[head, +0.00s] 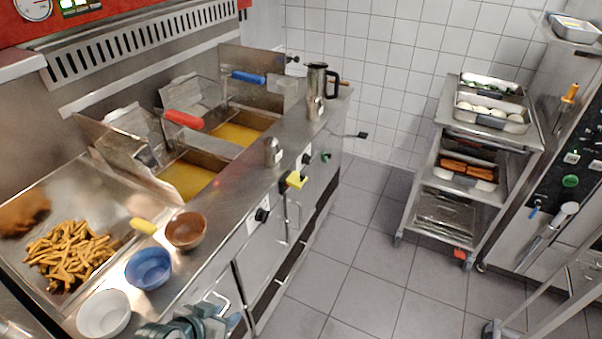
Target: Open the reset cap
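I cannot tell for sure which part is the reset cap. On the fryer front (262,232), a yellow block-like part (295,180) sticks out beside a black knob, and a small green part (325,156) sits further back. My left gripper (190,326) shows at the bottom edge, dark teal and partly cut off, close to the front of the counter and well short of the yellow part. Whether its fingers are open or shut is unclear, and I see nothing clearly held. My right gripper is out of view.
The counter holds a white bowl (104,313), blue bowl (149,267), brown bowl (186,230), fries (68,250) and a steel jug (316,85). Fryer baskets have red (184,119) and blue (248,77) handles. A trolley (446,128) stands at right. The floor between is clear.

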